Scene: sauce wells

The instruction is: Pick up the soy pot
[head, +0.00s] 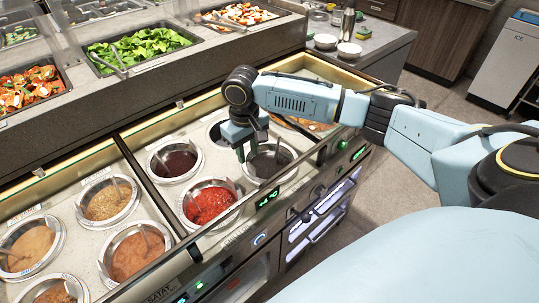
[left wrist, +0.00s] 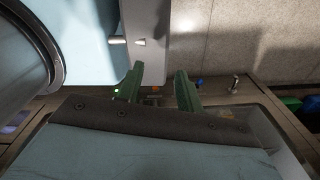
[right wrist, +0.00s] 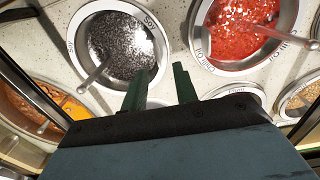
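The soy pot (right wrist: 120,46) is a round steel-rimmed well marked SOY, with dark speckled contents and a pale spoon handle (right wrist: 96,76) leaning over its rim. It also shows in the head view (head: 268,165), partly behind my right gripper. My right gripper (head: 250,148) is pointed down above the counter by the soy pot's far-left side. Its green fingers are apart and empty, and in the right wrist view (right wrist: 158,82) they sit just below the soy rim. My left gripper (left wrist: 158,75) is open and empty, away from the wells; it is outside the head view.
A red sauce pot (head: 209,203) stands close beside the soy pot. A dark sauce pot (head: 175,161) and several other sauce wells with spoons surround them. A raised metal divider (head: 145,185) runs between the well sections. Salad trays (head: 140,48) lie behind.

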